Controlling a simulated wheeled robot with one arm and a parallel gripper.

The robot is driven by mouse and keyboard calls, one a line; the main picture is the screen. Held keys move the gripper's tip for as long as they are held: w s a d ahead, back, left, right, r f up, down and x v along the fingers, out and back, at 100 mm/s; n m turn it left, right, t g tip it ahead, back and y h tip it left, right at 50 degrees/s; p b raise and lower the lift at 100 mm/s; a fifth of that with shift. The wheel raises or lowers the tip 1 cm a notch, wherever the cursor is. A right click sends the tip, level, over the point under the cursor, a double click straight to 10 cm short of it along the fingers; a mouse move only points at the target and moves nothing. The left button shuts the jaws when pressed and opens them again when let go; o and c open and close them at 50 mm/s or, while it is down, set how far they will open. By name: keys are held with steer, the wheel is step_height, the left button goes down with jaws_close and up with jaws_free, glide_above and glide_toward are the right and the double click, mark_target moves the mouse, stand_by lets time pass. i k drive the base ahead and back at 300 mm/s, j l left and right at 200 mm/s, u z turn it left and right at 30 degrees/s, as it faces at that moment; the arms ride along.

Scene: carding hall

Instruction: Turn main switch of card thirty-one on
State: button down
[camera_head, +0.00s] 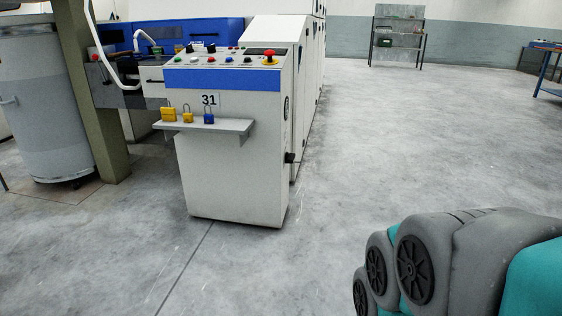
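The cabinet of card thirty-one (228,165), white with a blue band, stands left of centre and carries a "31" label (209,100). A dark switch-like knob (289,157) sticks out low on its right side, seen edge-on. I cannot tell for sure that it is the main switch, or which way it is turned. The sloping top panel (225,58) holds several coloured buttons, black knobs and a red mushroom button (270,58). My arm shows at the bottom right, well apart from the cabinet. My gripper is out of view.
A shelf (232,127) with yellow and blue padlocks juts from the cabinet front. A green post (92,90) and a grey drum (40,100) stand at the left. A rack (398,40) and a blue-legged table (543,75) are far back. The floor right of the cabinet is clear.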

mark_target(290, 158)
steer(key=i+z, duration=0.1)
steer(key=i, duration=0.45)
steer(key=i+z, duration=0.1)
steer(key=i, duration=0.45)
steer(key=i+j+z, duration=0.15)
steer(key=i, duration=0.45)
steer(key=i+j+z, duration=0.1)
steer(key=i, duration=0.45)
